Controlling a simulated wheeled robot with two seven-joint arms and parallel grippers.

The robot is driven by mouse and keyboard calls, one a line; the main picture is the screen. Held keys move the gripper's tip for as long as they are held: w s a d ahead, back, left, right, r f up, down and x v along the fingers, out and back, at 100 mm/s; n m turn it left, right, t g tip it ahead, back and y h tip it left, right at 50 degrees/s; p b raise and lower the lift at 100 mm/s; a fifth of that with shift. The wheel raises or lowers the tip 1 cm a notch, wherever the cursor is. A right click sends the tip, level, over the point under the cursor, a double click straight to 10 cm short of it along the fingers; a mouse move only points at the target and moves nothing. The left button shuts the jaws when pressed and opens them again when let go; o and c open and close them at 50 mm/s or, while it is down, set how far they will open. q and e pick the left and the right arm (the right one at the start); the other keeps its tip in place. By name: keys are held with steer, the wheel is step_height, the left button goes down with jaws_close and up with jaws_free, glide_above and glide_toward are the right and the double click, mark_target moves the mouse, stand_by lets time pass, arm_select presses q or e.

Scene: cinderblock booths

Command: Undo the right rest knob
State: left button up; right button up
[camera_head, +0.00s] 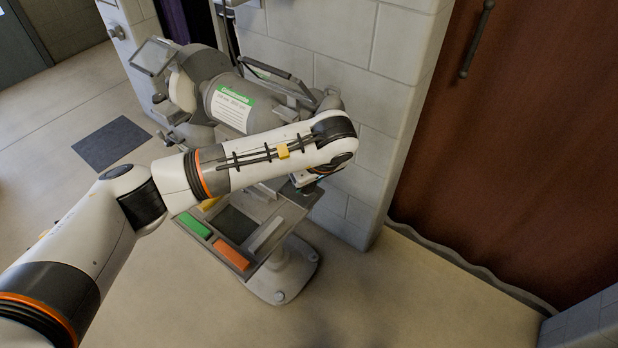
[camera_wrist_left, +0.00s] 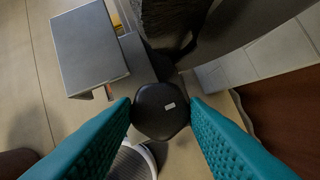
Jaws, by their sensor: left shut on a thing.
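Which rest the knob belongs to cannot be told from these views. My right gripper is not in view.
A tray (camera_head: 213,238) with a green block (camera_head: 195,225) and an orange block (camera_head: 231,254) lies below my forearm, above a round-cornered base (camera_head: 283,285). A block wall (camera_head: 385,110) stands close behind. Floor in front is clear.

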arm_select(q)
steer(key=shift+w+d+f+n+y+b, duration=0.15)
steer(key=shift+n+y+b, duration=0.15)
steer(key=shift+n+b, duration=0.75)
steer(key=n+g+y+b, duration=0.1)
steer(key=n+b, duration=0.2)
steer(key=shift+w, duration=0.1)
steer(key=n+g+b, duration=0.1)
steer(key=n+b, duration=0.1)
steer(key=n, duration=0.1)
steer(key=shift+d+n+g, duration=0.1)
steer(key=shift+n+g, duration=0.15)
steer(key=shift+g, duration=0.05)
steer(key=shift+w+n+g+b, duration=0.15)
steer(key=shift+n+g+b, duration=0.4)
steer(key=shift+n, duration=0.55)
steer(key=shift+r, duration=0.2)
steer(key=o, duration=1)
steer(key=shift+y, duration=0.3)
steer(key=v, duration=1.2)
steer(key=shift+b, duration=0.4)
